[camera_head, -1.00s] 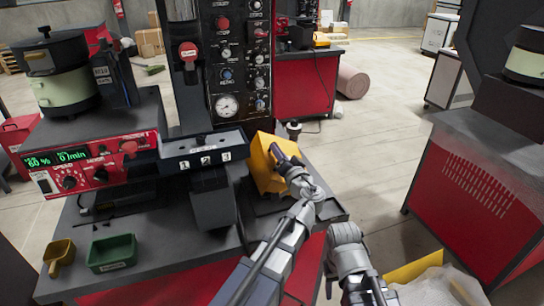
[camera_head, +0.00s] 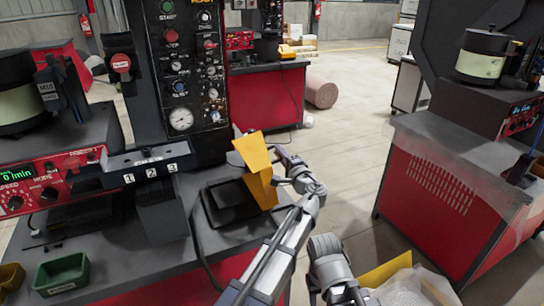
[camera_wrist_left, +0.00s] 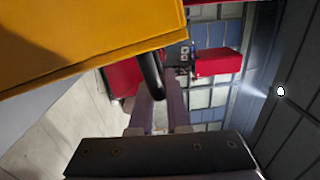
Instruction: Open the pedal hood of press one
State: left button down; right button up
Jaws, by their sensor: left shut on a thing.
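The yellow pedal hood (camera_head: 256,162) of press one stands tilted up at the right of the bench, its dark base plate (camera_head: 228,203) uncovered in front of it. My left gripper (camera_head: 296,172) is at the hood's right side, shut on its dark handle. In the left wrist view the handle (camera_wrist_left: 152,76) runs down between the two fingers (camera_wrist_left: 164,108), and the yellow hood (camera_wrist_left: 80,38) fills the upper left. The hood's far side and hinge are hidden. A link of my other arm shows at lower middle, but I cannot see its gripper.
The press column and its gauge panel (camera_head: 190,75) stand behind the hood. The numbered 1-2-3 block (camera_head: 150,170) is to its left. A green bin (camera_head: 62,275) sits at the bench's front left. Open floor (camera_head: 345,160) separates this bench from the red cabinet (camera_head: 440,185) at right.

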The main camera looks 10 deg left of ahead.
pick_arm(q)
jog(key=shift+w+d+f+m+b, duration=0.2)
jog(key=shift+w+d+f+b, duration=0.15)
jog(key=shift+d+f, duration=0.3)
jog(key=shift+w+d+f+m+b, duration=0.2)
jog(key=shift+w+d+f, duration=0.3)
jog(key=shift+d, duration=0.1)
pick_arm(e)
jog(key=shift+w+d+f, duration=0.15)
jog(key=shift+d+f, duration=0.05)
jog(key=shift+f, duration=0.2)
jog(key=shift+w+d+f, duration=0.1)
jog(key=shift+d+f, duration=0.1)
jog(key=shift+f, duration=0.2)
pick_arm(q)
jog(key=c, duration=0.9)
grip_release()
jog(key=shift+s, duration=0.1)
